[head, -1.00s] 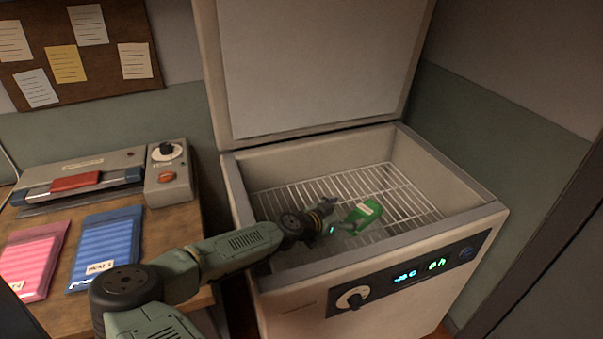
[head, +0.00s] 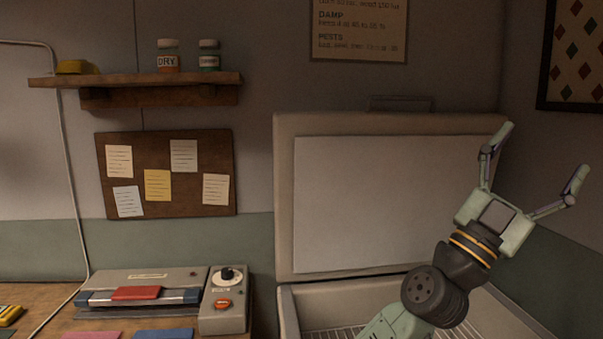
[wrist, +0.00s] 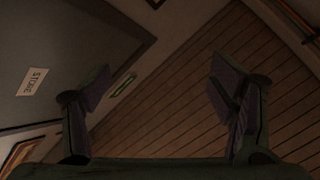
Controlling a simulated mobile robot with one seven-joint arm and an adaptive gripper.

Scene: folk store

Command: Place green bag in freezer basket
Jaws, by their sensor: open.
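The chest freezer (head: 284,312) stands at the lower right in the head view with its lid (head: 385,200) raised. Only a strip of its wire basket (head: 340,333) shows at the bottom edge. My gripper (head: 544,153) is raised in front of the lid's right side, fingers pointing up and spread wide. It is open and empty; in the wrist view its spread fingers (wrist: 161,78) have nothing between them. The green bag is in neither current view, and most of the freezer's inside is out of frame.
A sealing machine (head: 150,285) with a control box (head: 225,300) stands on the bench at left. The tops of a pink packet (head: 92,335) and a blue packet (head: 165,335) show below it. A shelf (head: 140,80) with jars hangs above a pinboard (head: 215,150).

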